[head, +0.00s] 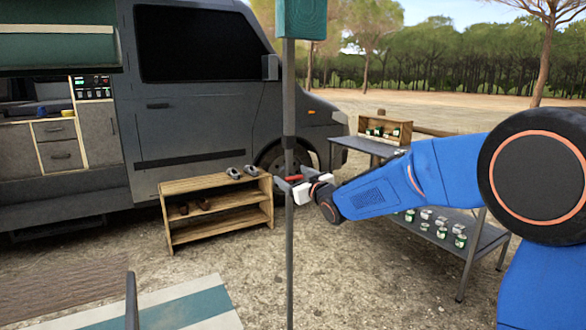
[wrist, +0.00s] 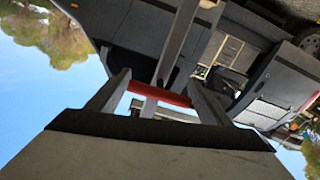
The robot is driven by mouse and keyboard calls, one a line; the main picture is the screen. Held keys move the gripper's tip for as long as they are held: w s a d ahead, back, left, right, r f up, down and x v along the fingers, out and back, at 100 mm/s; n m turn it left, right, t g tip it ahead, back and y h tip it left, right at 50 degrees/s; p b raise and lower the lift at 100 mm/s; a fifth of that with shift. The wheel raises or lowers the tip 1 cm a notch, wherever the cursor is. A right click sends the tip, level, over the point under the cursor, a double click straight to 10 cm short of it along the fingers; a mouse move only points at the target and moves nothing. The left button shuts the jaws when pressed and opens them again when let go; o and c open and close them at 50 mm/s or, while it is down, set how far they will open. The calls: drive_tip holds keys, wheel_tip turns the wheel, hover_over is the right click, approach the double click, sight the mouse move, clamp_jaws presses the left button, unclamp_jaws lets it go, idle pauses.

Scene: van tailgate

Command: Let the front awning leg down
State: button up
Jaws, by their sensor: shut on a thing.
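The front awning leg (head: 289,105) is a grey upright pole hanging from the teal awning end (head: 302,18). Its thinner lower part (head: 290,260) runs down past the bottom edge of the head view, so its foot is out of sight. A red clamp (head: 294,179) sits on the leg at about mid-height. My gripper (head: 290,183) is at the leg and shut on the red clamp. In the wrist view the red clamp (wrist: 165,94) spans between the two fingers, and the leg (wrist: 177,45) passes between them.
The grey van (head: 200,110) stands behind the leg. A wooden shoe rack (head: 217,205) is left of the leg. A metal shelf table (head: 470,235) with small pots is at right, under my arm. A striped mat (head: 180,305) lies front left; gravel around the leg is clear.

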wheel_tip(320, 180, down, 9)
drive_tip(key=shift+r, duration=0.2)
drive_tip(key=o, duration=1.5)
drive_tip(key=v, duration=1.7)
drive_tip(key=shift+s+d, duration=0.15)
drive_tip(key=shift+d, duration=0.1)
